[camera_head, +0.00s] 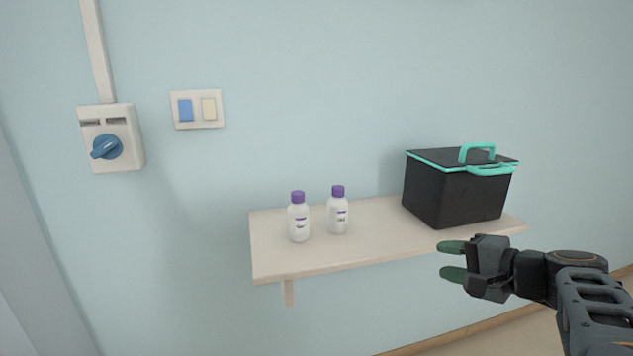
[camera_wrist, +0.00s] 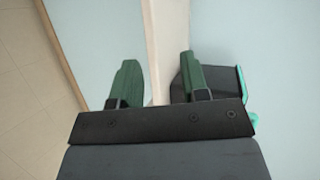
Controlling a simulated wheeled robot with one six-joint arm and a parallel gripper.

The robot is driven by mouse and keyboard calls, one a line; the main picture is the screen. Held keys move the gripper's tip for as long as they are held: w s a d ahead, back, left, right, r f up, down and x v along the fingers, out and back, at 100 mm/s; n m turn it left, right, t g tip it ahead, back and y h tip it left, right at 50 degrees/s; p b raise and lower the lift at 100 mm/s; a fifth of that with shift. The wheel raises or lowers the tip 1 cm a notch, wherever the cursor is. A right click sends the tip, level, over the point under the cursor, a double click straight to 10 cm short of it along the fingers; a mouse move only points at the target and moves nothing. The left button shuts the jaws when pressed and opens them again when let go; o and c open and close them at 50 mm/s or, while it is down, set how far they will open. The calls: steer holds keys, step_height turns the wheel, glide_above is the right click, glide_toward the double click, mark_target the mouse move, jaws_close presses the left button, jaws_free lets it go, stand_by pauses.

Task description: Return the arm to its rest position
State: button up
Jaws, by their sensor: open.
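My gripper (camera_head: 453,260) is open and empty, with two green fingers apart. In the head view it is at the lower right, in front of the shelf's front edge and below the black box. My arm reaches in from the right edge of the picture. In the wrist view my gripper (camera_wrist: 158,85) shows both green fingers, with the shelf edge (camera_wrist: 157,50) between and beyond them. Nothing is between the fingers.
The wall shelf (camera_head: 350,253) holds two white bottles with purple caps (camera_head: 299,222) (camera_head: 338,214) and a black box with a teal handle (camera_head: 450,190). A rotary switch (camera_head: 107,146) and a switch plate (camera_head: 197,109) are on the wall. The floor (camera_head: 530,335) below looks clear.

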steer(key=s+a+r+n+g+h+p, duration=0.4)
steer(key=s+a+n+g+h+p, duration=0.3)
steer(key=p, duration=1.2)
steer(key=s+a+n+h, duration=0.1)
steer(key=s+a+n, duration=0.1)
steer(key=s+n, duration=0.2)
steer(key=shift+r+g, duration=0.3)
steer(key=shift+r, duration=0.1)
steer(key=shift+a, duration=0.1)
